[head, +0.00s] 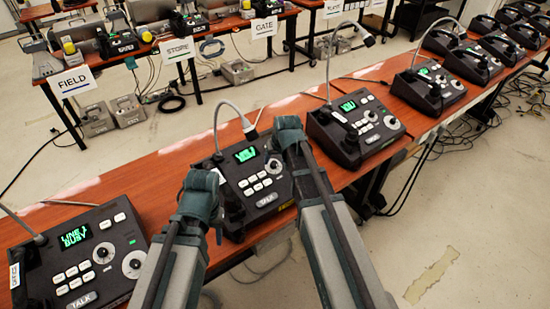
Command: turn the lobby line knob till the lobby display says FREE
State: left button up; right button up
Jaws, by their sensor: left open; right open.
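No label lets me tell which console is the lobby one. My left gripper (201,193) is open, over the middle console's left side. My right gripper (290,140) is open, over its right side and hiding part of it. The fingertips are mostly hidden.
Further consoles (357,130) continue along the red-brown table (145,180) to the upper right. Gooseneck microphones (247,128) rise above them. Behind is a second row of desks with signs FIELD (71,82), STORE and GATE. Cables lie on the floor.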

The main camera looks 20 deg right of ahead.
jog(key=p+v, duration=0.9)
jog(key=v, duration=0.2)
jog(key=shift+r, duration=0.15)
jog(key=s+a+f+n+g, duration=0.1)
jog(key=s+a+g, duration=0.1)
jog(key=s, duration=0.5)
jog(key=s+a+f+n+g, duration=0.1)
jog(key=s+a+g, duration=0.1)
jog(key=s, duration=0.5)
jog(key=s+a+n+h, duration=0.1)
jog(key=s+a+n, duration=0.2)
jog(key=a, duration=0.6)
jog(key=shift+s+a+r+g+h, duration=0.2)
jog(key=shift+s+g+h, duration=0.2)
jog(key=shift+s, duration=0.4)
